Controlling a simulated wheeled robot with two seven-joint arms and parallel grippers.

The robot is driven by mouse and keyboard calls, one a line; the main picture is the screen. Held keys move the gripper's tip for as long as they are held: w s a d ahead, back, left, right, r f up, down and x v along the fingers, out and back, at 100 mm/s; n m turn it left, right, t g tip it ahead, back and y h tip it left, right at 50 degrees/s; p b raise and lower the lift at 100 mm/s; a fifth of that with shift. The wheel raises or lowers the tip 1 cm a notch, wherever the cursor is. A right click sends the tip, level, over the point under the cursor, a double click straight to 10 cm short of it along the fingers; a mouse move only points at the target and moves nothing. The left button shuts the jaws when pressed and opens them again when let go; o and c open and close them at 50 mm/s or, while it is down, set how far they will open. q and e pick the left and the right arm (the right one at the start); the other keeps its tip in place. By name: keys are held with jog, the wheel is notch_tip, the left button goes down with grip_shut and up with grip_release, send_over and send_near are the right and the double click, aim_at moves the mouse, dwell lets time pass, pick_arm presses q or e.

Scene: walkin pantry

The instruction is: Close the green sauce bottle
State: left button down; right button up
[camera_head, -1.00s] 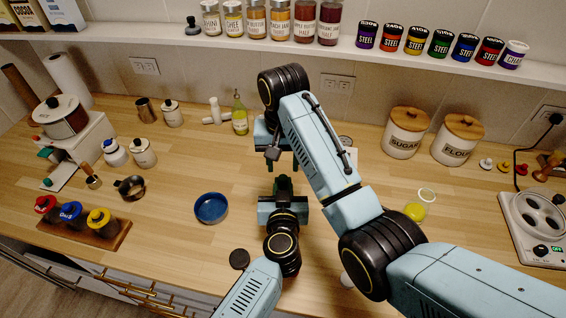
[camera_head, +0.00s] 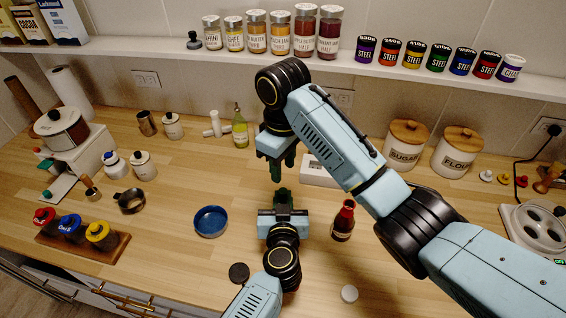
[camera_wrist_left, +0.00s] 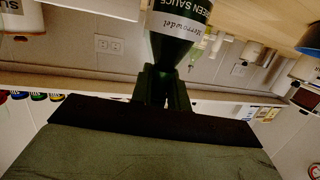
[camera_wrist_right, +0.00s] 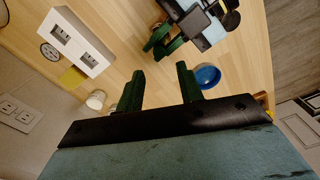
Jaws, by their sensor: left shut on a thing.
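The green sauce bottle (camera_wrist_left: 180,30) shows upside down in the left wrist view, with a wide labelled body that narrows toward my gripper. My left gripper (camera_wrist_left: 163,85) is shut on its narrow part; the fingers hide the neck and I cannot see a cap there. In the head view my left gripper (camera_head: 283,203) is over the counter, with the dark green of fingers and bottle hard to separate. My right gripper (camera_head: 283,170) is just beyond it in the picture. In the right wrist view my right gripper (camera_wrist_right: 159,80) has its fingers apart and nothing between them.
A red sauce bottle (camera_head: 343,220) stands right of my left gripper. A dark round lid (camera_head: 239,273) and a white round lid (camera_head: 349,294) lie near the front edge. A blue bowl (camera_head: 210,221) is to the left. A white box (camera_head: 320,172) lies behind.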

aim_at(283, 191)
pick_arm(q)
jog(key=shift+s+f, duration=0.15)
jog(key=shift+f, duration=0.2)
pick_arm(e)
jog(key=shift+f, duration=0.15)
pick_arm(q)
jog(key=shift+a, duration=0.1)
pick_arm(e)
jog(key=shift+f, duration=3.9)
jog(key=shift+c, duration=0.5)
grip_shut()
jog(key=shift+o, duration=1.1)
grip_release()
jog(key=shift+r, duration=0.1)
